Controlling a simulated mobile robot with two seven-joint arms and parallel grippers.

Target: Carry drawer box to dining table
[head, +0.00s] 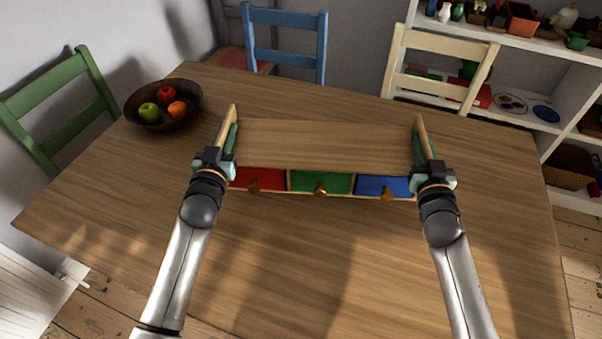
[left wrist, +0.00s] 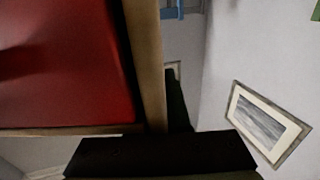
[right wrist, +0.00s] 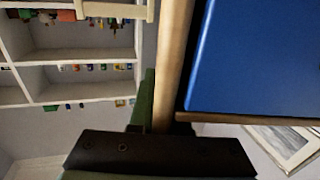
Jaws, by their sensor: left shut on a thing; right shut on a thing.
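The drawer box (head: 325,143) has a flat wooden top and red, green and blue drawer fronts with round knobs facing me. It is over the middle of the dining table (head: 300,245); I cannot tell whether its underside touches the tabletop. My left gripper (head: 229,143) is shut on the box's left side wall, and my right gripper (head: 422,147) is shut on its right side wall. The red drawer (left wrist: 65,65) fills much of the left wrist view. The blue drawer (right wrist: 255,60) fills much of the right wrist view. The drawers look closed.
A dark bowl of fruit (head: 187,95) stands at the table's back left corner. Green (head: 62,105), blue (head: 287,42) and cream (head: 440,68) chairs stand around the table. White shelves (head: 520,60) hold many small items. The table's front and right are clear.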

